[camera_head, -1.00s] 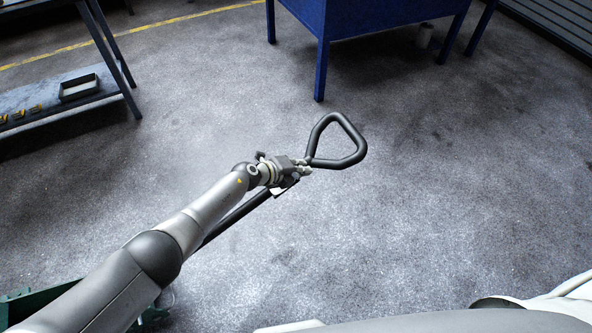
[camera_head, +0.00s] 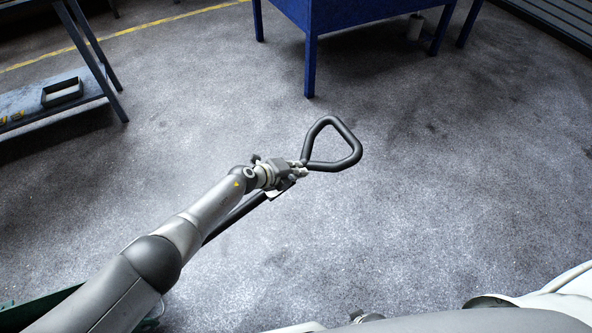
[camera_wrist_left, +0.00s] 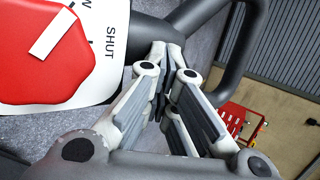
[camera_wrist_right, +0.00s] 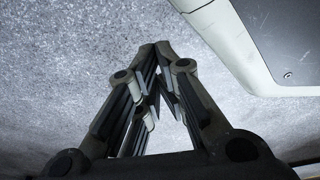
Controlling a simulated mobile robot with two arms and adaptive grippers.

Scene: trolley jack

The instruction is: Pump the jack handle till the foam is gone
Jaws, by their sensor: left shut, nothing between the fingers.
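The black jack handle ends in a rounded triangular loop (camera_head: 332,167) near the middle of the head view. Its shaft (camera_head: 235,217) runs down left, partly behind my left arm. My left gripper (camera_head: 299,169) is at the base of the loop, shut with nothing between its fingers. In the left wrist view the loop's bar (camera_wrist_left: 246,55) passes right beside the fingers. A white label (camera_wrist_left: 112,40) with a red shape and the word SHUT shows there. Part of the green jack (camera_head: 35,312) shows at lower left. My right gripper (camera_wrist_right: 155,50) looks shut and empty. I see no foam.
A blue table (camera_head: 365,15) stands beyond the handle. A dark shelf bench (camera_head: 95,88) with an open tray (camera_head: 62,92) is at the left. A red trolley (camera_wrist_left: 240,118) shows in the left wrist view. The grey floor (camera_head: 460,160) around the loop is clear.

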